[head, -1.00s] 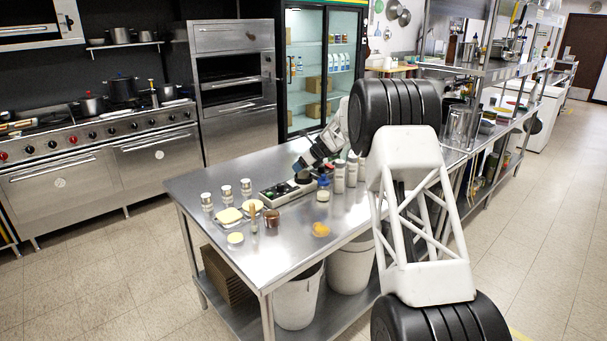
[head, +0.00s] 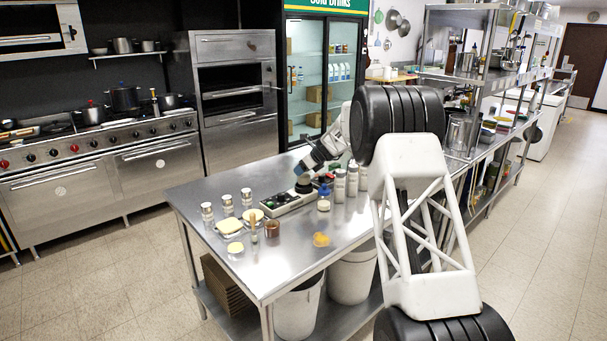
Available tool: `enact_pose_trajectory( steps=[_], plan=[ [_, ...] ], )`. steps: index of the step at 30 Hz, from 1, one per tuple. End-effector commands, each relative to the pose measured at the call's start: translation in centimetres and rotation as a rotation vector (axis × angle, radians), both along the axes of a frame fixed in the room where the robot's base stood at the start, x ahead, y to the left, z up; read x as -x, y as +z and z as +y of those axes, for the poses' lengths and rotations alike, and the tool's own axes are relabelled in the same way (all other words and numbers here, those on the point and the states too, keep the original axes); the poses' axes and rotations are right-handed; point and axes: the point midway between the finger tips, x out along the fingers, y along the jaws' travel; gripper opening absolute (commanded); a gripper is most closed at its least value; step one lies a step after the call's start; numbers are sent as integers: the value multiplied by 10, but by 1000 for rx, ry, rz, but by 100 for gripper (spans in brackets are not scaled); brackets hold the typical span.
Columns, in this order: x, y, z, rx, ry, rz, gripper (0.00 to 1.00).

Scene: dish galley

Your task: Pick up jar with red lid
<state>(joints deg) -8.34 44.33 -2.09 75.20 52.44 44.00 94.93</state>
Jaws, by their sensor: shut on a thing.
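My gripper (head: 303,181) is low over the far middle of the steel table, at the end of my white arm. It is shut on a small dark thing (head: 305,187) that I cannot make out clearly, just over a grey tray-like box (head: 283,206). A small brown-red jar (head: 272,230) stands upright nearer the front, apart from my gripper. A pale jar with a blue top (head: 323,205) stands just right of the gripper.
Several silver-topped jars (head: 228,205) stand at the left. White bottles (head: 340,187) stand close right of the gripper.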

Motion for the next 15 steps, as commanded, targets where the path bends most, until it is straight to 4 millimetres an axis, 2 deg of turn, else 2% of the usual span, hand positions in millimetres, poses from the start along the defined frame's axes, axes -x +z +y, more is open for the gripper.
enact_pose_trajectory(
  steps=[2,8,15],
  plan=[
    [0,12,0,-1,-1,-3,22],
    [15,13,-3,-1,-1,-1,22],
    [42,16,-10,0,-1,-2,22]
  ],
)
